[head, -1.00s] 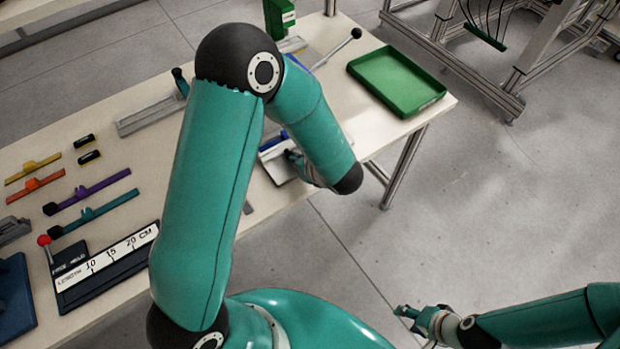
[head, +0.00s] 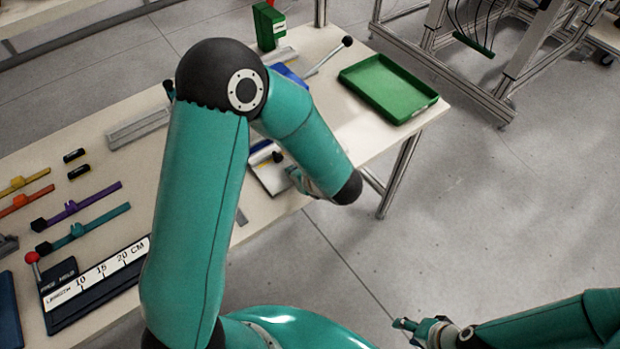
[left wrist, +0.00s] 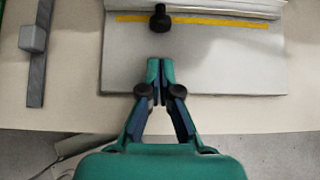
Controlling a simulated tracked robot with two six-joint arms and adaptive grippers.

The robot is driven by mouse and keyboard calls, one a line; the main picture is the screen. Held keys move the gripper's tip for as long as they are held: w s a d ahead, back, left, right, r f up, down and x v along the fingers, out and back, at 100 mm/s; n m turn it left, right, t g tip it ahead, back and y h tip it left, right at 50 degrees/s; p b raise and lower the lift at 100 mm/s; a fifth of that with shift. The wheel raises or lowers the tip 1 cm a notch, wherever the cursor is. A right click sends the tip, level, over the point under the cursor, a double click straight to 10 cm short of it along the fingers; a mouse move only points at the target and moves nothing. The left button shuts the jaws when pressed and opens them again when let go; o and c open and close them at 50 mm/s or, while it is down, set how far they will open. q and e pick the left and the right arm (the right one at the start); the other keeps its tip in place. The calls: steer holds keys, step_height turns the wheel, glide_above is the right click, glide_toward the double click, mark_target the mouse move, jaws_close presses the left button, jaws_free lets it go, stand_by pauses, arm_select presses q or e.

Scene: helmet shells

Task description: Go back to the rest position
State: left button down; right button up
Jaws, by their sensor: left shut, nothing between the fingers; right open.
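My left arm reaches over the table (head: 330,150) in the head view, and its gripper is mostly hidden there behind the forearm and wrist. In the left wrist view my left gripper (left wrist: 161,70) is shut and empty, with its fingertips over the front part of a pale grey plate (left wrist: 235,62). I cannot tell how high above the plate it is. My right gripper (head: 402,328) is low at the bottom of the head view, over the floor and apart from the table; it is open and empty.
The plate carries a yellow strip (left wrist: 215,20) and a black knob (left wrist: 160,18). A green tray (head: 388,86) sits at the table's right end. Coloured sliding bars (head: 85,206) and a length gauge (head: 95,283) lie at the left.

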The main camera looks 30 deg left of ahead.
arm_select(q)
steer(key=v, duration=1)
steer(key=s+d+f+n+g+h, duration=0.3)
steer(key=s+d+f+n+h, duration=0.3)
steer(key=f, duration=0.3)
steer(key=s+d+f+n+g+h, duration=0.3)
steer(key=s+f+n+g+h, duration=0.15)
steer(key=s+f, duration=0.4)
step_height(320, 180, down, 8)
steer(key=w+n+t+h, duration=0.2)
steer(key=n+t, duration=0.2)
steer(key=n, duration=1)
steer(key=shift+w+d+r, duration=0.2)
steer(key=shift+w+d, duration=0.1)
steer(key=shift+w, duration=0.05)
